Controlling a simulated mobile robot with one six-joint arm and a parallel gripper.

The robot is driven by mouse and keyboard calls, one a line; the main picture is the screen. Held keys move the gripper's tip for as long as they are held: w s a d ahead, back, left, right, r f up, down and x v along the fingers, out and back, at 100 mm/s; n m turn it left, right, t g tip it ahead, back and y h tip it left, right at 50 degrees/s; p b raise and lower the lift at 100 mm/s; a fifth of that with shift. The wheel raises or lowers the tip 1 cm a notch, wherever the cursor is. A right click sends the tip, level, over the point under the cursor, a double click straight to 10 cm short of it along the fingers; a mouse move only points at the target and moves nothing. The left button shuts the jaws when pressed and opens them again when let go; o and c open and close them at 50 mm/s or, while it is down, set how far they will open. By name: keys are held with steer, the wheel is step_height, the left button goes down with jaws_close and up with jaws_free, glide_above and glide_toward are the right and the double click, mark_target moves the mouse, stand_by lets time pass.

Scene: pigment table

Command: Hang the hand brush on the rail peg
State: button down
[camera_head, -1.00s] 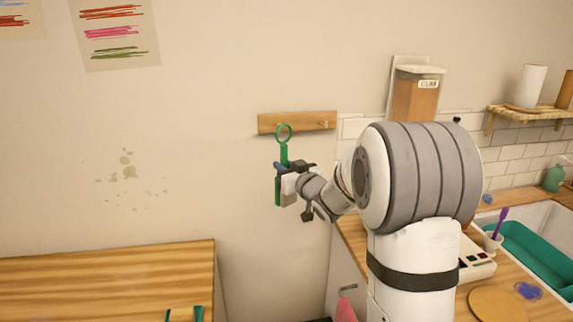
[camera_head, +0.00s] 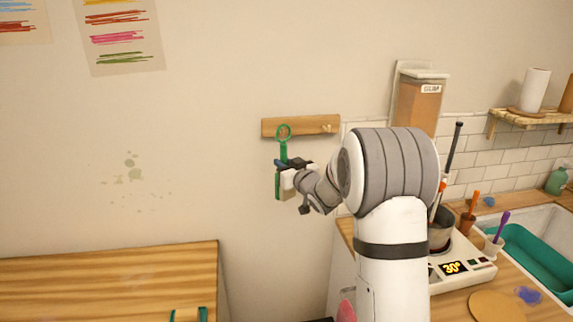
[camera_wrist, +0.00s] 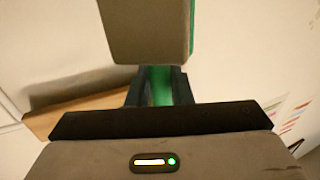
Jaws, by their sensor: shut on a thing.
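The hand brush has a green handle with a ring (camera_head: 283,131) at its top and a block-shaped head (camera_head: 278,186) below. My gripper (camera_head: 284,164) is shut on the green handle, and the brush hangs upright with its ring up. In the head view the ring overlaps the left part of the wooden rail (camera_head: 303,126). One peg (camera_head: 327,127) shows near the rail's right end; any peg behind the ring is not clear. In the wrist view the handle (camera_wrist: 160,84) is between the fingers (camera_wrist: 159,88), and the brush head (camera_wrist: 150,30) is in front. I cannot tell if the ring is around a peg.
A wooden table (camera_head: 110,275) is at the lower left. At the right, a counter holds a hot plate (camera_head: 462,268) with a pot, a cup with a purple tool, and a sink with a green basin (camera_head: 535,255).

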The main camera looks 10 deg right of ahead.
steer(key=shift+w+p, duration=1.05)
steer(key=shift+w, duration=0.75)
steer(key=shift+w+f+b, duration=0.35)
steer(key=shift+f+b, duration=0.3)
steer(key=shift+w+f+b, duration=0.3)
steer(key=shift+f+b, duration=0.3)
